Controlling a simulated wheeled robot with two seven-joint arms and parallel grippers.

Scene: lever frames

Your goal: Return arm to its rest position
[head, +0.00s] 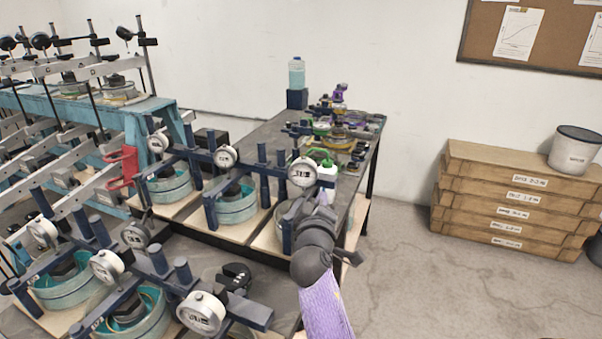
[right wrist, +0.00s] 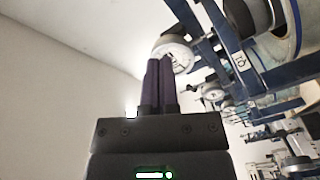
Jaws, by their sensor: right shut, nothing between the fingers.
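My right arm comes in from the bottom of the head view with a purple forearm and a dark grey wrist. My right gripper (head: 326,197) is at its far end, over the right edge of the dark table. In the right wrist view the two dark fingers of my right gripper (right wrist: 160,62) are together with nothing between them. A round dial gauge (head: 303,172) on a blue lever frame appears just beyond the gripper. A pale dial (right wrist: 173,52) shows close behind the fingertips in the wrist view; I cannot tell whether they touch. My left gripper is out of view.
Several blue lever frames with teal rings (head: 237,204) crowd the dark table (head: 245,143). A teal rack (head: 150,106) stands at the left. Stacked wooden boxes (head: 512,203) with a white bucket (head: 574,152) stand at the right. The floor between table and boxes is clear.

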